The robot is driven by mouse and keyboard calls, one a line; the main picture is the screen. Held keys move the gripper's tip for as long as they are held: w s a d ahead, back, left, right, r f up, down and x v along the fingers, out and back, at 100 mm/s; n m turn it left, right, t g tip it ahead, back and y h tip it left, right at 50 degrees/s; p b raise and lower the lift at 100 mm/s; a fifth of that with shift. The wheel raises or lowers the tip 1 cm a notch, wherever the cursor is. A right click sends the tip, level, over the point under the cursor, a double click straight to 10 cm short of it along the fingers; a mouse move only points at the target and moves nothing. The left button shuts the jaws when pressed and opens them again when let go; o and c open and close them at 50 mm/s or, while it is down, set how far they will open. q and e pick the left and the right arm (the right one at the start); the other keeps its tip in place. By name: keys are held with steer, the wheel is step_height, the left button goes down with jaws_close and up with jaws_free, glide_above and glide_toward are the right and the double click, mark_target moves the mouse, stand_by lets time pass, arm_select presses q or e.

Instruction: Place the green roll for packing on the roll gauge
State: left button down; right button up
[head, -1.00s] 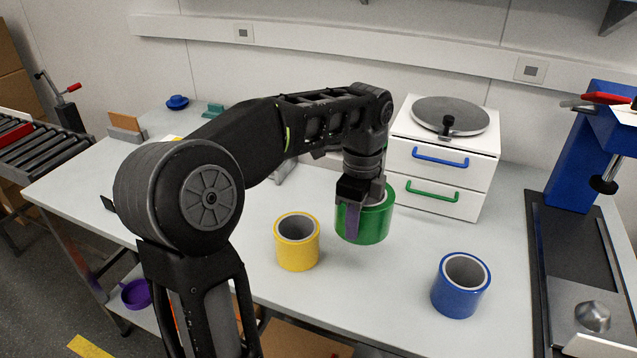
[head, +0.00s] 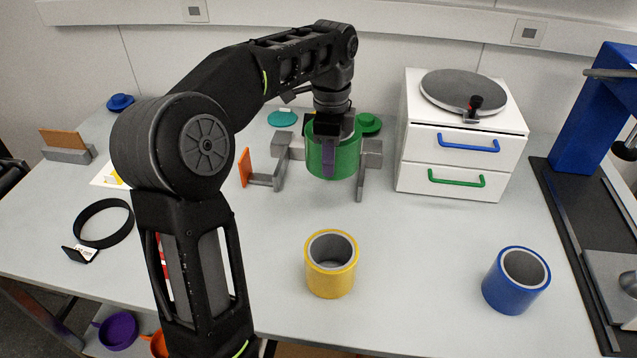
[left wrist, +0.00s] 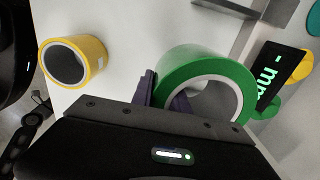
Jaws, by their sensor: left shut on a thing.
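The green roll (head: 333,158) is held by my left gripper (head: 327,146), with a purple finger down its near outer side. In the left wrist view the green roll (left wrist: 205,65) shows its grey core, and my left gripper (left wrist: 165,98) is shut on its wall. Behind and beside the roll in the head view is a grey fixture (head: 372,155) with bracket legs, which looks like the roll gauge. The roll hides its middle. A black display (left wrist: 277,72) with green "mm" lettering shows beside the roll in the left wrist view. My right gripper is out of view.
A yellow roll (head: 331,281) and a blue roll (head: 516,280) stand on the table (head: 420,265) in front. A white drawer unit (head: 460,160) with a turntable stands right of the fixture. A black ring (head: 103,223) lies at left.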

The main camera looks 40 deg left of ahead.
mark_target(327, 179)
arm_select(q)
steer(key=shift+a+f, duration=0.2)
steer(key=shift+f, duration=0.25)
step_height(327, 179, down, 5)
steer(key=shift+r+b, duration=0.1)
steer(key=shift+b, duration=0.3)
steer(key=shift+f, duration=0.25)
steer(key=shift+f, duration=0.1)
steer(key=shift+f, duration=1.8)
